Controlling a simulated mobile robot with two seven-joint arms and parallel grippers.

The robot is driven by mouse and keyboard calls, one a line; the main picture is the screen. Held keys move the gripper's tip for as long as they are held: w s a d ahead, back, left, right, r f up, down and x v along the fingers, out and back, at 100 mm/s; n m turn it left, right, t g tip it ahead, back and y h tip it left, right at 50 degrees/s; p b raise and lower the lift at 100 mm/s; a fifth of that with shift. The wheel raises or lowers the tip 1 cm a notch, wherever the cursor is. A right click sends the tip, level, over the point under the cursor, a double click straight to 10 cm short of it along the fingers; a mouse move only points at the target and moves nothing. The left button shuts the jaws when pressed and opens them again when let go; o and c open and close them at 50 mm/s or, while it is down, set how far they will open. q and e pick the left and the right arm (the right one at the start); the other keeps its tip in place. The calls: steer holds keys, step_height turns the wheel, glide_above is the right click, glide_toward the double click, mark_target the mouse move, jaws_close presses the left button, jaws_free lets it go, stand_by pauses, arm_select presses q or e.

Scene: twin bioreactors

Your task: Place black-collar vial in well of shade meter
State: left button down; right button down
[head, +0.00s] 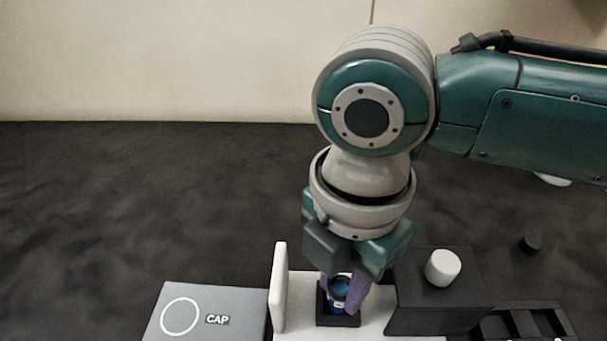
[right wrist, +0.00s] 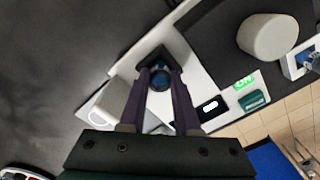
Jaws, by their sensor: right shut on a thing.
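The vial (head: 339,288) shows blue with a dark collar, between the purple fingers of my right gripper (head: 343,292). It also shows in the right wrist view (right wrist: 160,79). My right gripper points down and is shut on it. The vial is at the black square well (head: 324,312) on the white base of the shade meter (head: 374,318); its lower end appears inside the well's rim, but I cannot tell how deep it sits. The fingers hide part of the vial. In the right wrist view the well (right wrist: 153,60) lies around the vial. My left gripper is not in view.
A white upright plate (head: 279,287) stands left of the well. A grey box marked CAP (head: 240,301) is further left. A black block (head: 410,310) with a white knob (head: 443,267) stands close on the right. A dark rack (head: 525,325) is at lower right.

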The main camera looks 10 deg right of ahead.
steer(key=shift+f, duration=0.1)
steer(key=c, duration=0.6)
jaws_free()
